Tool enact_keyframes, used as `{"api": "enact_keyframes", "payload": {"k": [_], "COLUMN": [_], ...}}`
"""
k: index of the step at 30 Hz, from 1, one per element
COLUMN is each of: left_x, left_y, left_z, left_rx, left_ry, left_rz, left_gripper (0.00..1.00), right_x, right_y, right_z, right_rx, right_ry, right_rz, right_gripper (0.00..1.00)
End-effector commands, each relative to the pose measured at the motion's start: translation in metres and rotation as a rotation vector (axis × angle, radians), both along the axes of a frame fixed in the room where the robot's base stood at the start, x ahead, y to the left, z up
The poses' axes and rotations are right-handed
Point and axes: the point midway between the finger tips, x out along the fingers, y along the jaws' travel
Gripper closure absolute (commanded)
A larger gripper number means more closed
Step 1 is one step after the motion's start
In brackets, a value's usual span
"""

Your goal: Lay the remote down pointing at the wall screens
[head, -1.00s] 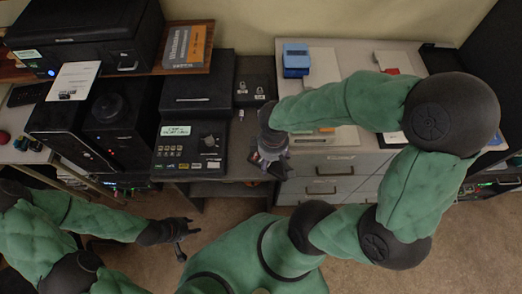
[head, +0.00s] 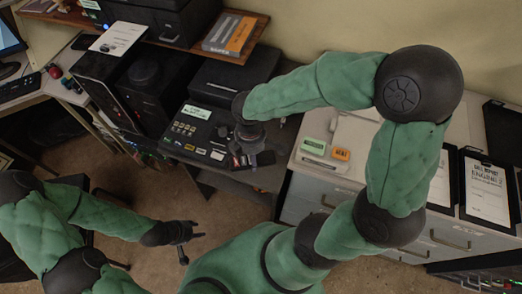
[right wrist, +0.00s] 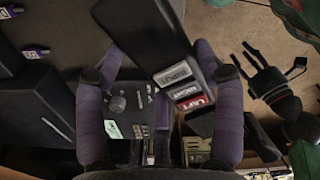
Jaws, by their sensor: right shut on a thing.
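My right gripper (head: 253,146) is over the right edge of the black console (head: 203,125), partly hidden by its own wrist. In the right wrist view it (right wrist: 156,58) is shut on a long black slab with grey, white and red labelled keys, which looks like the remote (right wrist: 160,45). The remote lies slantwise between the fingers, above the console's knob and keys; I cannot tell whether it touches anything. My left gripper (head: 192,236) is open and empty above the floor. I cannot make out any wall screens.
A book (head: 230,35) lies on the wooden shelf. Right of the console is a pale cabinet top (head: 352,135) with small boxes. Clipboards (head: 487,188) lie further right.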

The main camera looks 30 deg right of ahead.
Motion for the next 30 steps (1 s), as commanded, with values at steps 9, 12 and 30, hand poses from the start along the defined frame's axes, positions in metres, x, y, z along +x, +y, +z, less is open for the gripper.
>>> {"api": "enact_keyframes", "payload": {"k": [9, 12, 30], "left_x": [0.000, 0.000, -0.001], "left_y": [0.000, 0.000, 0.000], "left_z": [-0.023, -0.028, -0.053], "left_rx": [0.000, 0.000, 0.000], "left_ry": [0.001, 0.001, 0.001], "left_rz": [0.000, 0.000, 0.000], "left_gripper": [0.60, 0.60, 0.60], "right_x": [0.037, 0.044, 0.056], "right_y": [-0.044, -0.052, -0.065], "right_z": [-0.045, -0.057, -0.107], "right_rx": [0.000, -0.001, -0.001], "right_ry": [0.002, 0.001, 0.000], "right_rz": [-0.004, -0.003, -0.001], "right_gripper": [0.68, 0.68, 0.68]}}
